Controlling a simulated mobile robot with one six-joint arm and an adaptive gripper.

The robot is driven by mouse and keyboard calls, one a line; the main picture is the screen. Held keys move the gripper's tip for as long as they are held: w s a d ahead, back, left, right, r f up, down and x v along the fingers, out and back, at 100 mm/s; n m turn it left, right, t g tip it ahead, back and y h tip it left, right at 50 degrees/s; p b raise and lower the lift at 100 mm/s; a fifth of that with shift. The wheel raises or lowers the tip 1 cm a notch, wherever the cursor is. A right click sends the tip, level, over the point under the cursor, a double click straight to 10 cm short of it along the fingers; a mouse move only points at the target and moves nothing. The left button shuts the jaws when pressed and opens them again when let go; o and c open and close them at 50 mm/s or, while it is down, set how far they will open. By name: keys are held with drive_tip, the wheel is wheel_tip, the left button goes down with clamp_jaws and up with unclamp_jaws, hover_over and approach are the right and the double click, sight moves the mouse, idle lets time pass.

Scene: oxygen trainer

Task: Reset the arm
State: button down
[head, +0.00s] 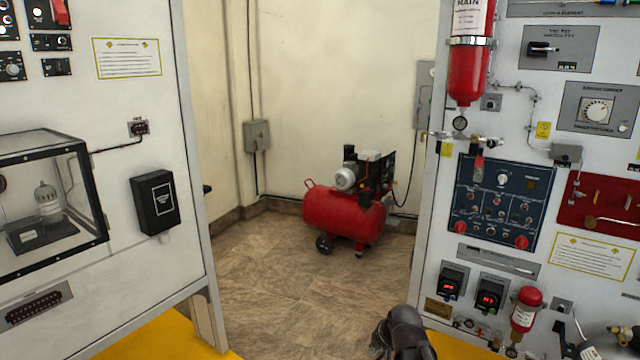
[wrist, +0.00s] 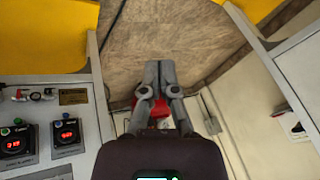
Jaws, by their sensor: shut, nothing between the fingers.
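My gripper (wrist: 160,68) shows in the wrist view with its two grey fingers together and nothing between them. The fingers extend over the brown tiled floor (wrist: 200,35), apart from the panels on either side. In the head view, a dark part of my arm rises at the bottom edge, right of centre; the fingers cannot be made out there. Something red (wrist: 158,112) shows partly behind the fingers in the wrist view, mostly hidden.
A white panel (head: 110,110) stands at left, with a black box (head: 155,202) and a glass case (head: 48,200). An instrument panel (head: 440,215) with a red cylinder (head: 470,72) stands at right. A red compressor (head: 342,218) sits by the back wall. Floor between is clear.

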drive_tip(key=s+d+f+n+g+h, duration=0.1)
drive_tip(key=s+d+g+h, duration=0.25)
drive_tip(key=s, duration=0.65)
wheel_tip(320, 180, up, 15)
drive_tip(key=p, duration=1.5)
drive_tip(key=shift+a+f+g+p, duration=0.15)
drive_tip(key=shift+g+p, duration=0.15)
drive_tip(key=shift+g, duration=0.05)
drive_tip(key=shift+y, duration=0.25)
